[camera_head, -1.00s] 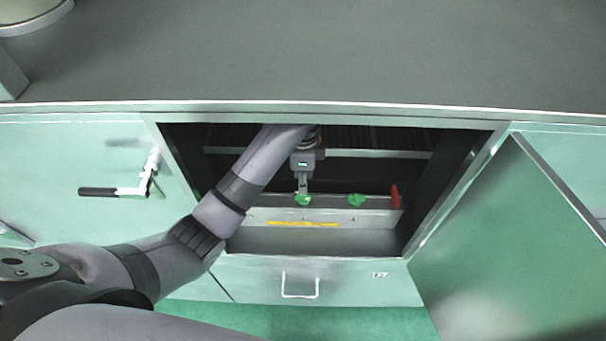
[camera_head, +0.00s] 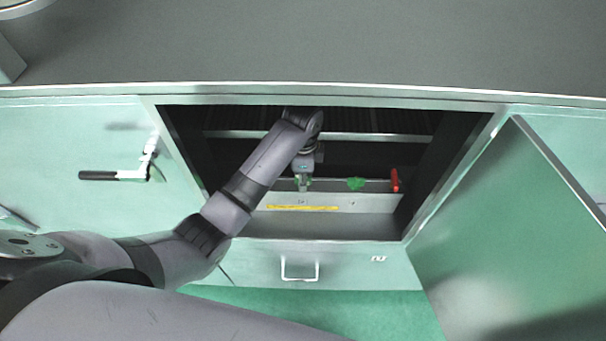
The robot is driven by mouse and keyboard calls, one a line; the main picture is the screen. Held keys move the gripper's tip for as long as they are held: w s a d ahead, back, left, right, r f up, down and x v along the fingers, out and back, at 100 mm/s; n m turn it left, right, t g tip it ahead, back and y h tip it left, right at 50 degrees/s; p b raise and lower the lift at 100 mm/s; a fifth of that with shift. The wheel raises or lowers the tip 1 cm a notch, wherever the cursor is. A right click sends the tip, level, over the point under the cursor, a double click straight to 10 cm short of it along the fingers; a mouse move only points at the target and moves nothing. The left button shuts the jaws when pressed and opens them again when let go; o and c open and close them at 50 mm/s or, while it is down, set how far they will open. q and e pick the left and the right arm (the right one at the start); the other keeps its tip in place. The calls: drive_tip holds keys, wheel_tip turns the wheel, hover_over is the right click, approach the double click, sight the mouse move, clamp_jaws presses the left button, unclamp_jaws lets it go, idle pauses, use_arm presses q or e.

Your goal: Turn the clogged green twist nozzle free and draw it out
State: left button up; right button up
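My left arm reaches from the left into the open cabinet, and its gripper (camera_head: 303,187) points down at the bar inside. A green twist nozzle (camera_head: 298,179) is at the fingers and mostly hidden by them. I cannot tell whether the fingers are shut on it or only around it. A second green twist nozzle (camera_head: 355,184) sits on the same bar to the right, clear of the gripper. Which of the two is clogged does not show. My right gripper is not in view.
A red lever (camera_head: 395,180) stands at the bar's right end. A yellow strip (camera_head: 303,208) marks the panel below the bar. The open door (camera_head: 510,235) stands at the right, and side walls bound the opening. A black-handled white lever (camera_head: 120,176) is on the left panel.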

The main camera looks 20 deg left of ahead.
use_arm(q)
clamp_jaws()
idle(0.3)
drive_tip(key=n, duration=0.4)
drive_tip(key=shift+n, duration=1.2)
drive_tip(key=n, duration=0.2)
drive_tip(key=shift+n, duration=0.3)
drive_tip(key=n, duration=0.3)
drive_tip(key=shift+n, duration=0.4)
